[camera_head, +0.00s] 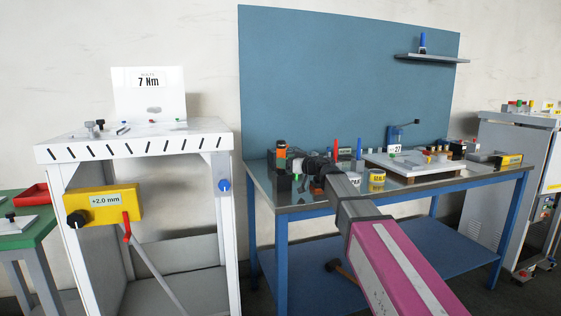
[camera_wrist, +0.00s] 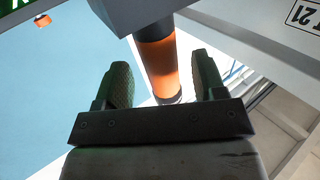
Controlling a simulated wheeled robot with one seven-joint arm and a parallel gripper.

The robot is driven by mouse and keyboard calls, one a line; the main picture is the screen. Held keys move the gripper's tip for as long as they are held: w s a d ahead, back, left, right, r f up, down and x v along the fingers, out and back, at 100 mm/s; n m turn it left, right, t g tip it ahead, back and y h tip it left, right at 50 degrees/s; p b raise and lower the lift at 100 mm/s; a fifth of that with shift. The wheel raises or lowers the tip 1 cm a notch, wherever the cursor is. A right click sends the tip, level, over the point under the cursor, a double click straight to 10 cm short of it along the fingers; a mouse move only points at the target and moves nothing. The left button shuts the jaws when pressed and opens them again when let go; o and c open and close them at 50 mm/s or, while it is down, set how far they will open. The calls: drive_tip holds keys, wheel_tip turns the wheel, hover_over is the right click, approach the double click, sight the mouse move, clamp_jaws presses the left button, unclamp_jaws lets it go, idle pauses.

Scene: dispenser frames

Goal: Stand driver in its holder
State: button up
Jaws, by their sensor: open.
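The driver (camera_head: 281,151), with an orange and dark handle, stands upright at the left end of the blue-legged bench. A dark block, apparently its holder (camera_head: 283,181), is beneath it; how deep the driver sits is hidden. In the wrist view the orange handle (camera_wrist: 160,66) lies between the two dark fingers, with a visible gap on each side. My gripper (camera_wrist: 164,76) is open around or just in front of the handle, not pressing on it. In the head view my gripper (camera_head: 305,165) is just right of the driver, partly merged with dark items behind.
The bench top (camera_head: 408,206) holds yellow-labelled tins (camera_head: 377,178), a red upright item (camera_head: 334,149) and a raised white board (camera_head: 415,163) close to my arm. A white stand (camera_head: 135,150) is at left; a blue panel (camera_head: 330,80) rises behind.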

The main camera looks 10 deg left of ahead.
drive_tip(key=v, duration=0.8)
drive_tip(key=shift+r, duration=0.1)
drive_tip(key=shift+c, duration=0.4)
idle(1.3)
